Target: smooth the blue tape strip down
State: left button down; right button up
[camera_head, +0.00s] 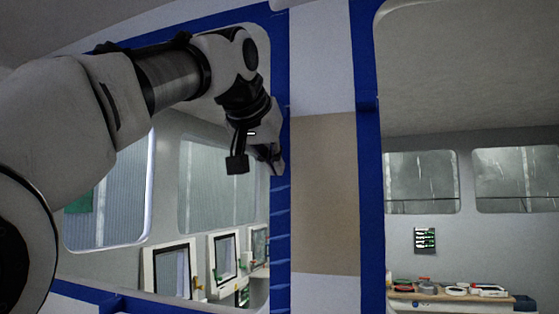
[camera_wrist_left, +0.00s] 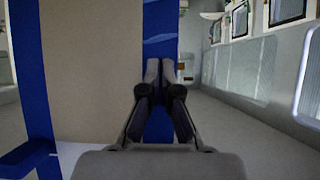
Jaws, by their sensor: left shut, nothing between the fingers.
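A vertical blue tape strip (camera_head: 280,225) runs along the right edge of the left window opening in the head view. Paler blue slanted marks show along its lower part. My left gripper (camera_head: 279,168) is shut and empty, with its tips at the strip. In the left wrist view the closed fingers (camera_wrist_left: 160,66) lie over the strip (camera_wrist_left: 160,22); I cannot tell whether they touch it. The gripper hides part of the strip. My right gripper is not in view.
A tan panel (camera_head: 324,200) lies right of the strip, with another blue strip (camera_head: 370,180) beyond it. Window openings flank them. Through the right one, a workbench (camera_head: 450,298) holds several items. Small framed windows (camera_head: 222,258) show through the left one.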

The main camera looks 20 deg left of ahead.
aim_at(280, 236)
pick_arm(q)
jog(key=shift+f, duration=0.75)
jog(key=shift+f+b, duration=0.1)
jog(key=shift+b, duration=0.25)
jog(key=shift+w+f+b, duration=0.1)
jog(key=shift+f+b, duration=0.95)
jog(key=shift+f, duration=0.45)
jog(key=shift+f+b, duration=1.65)
notch_tip(280, 236, down, 4)
jog(key=b, duration=0.3)
jog(key=shift+r, duration=0.4)
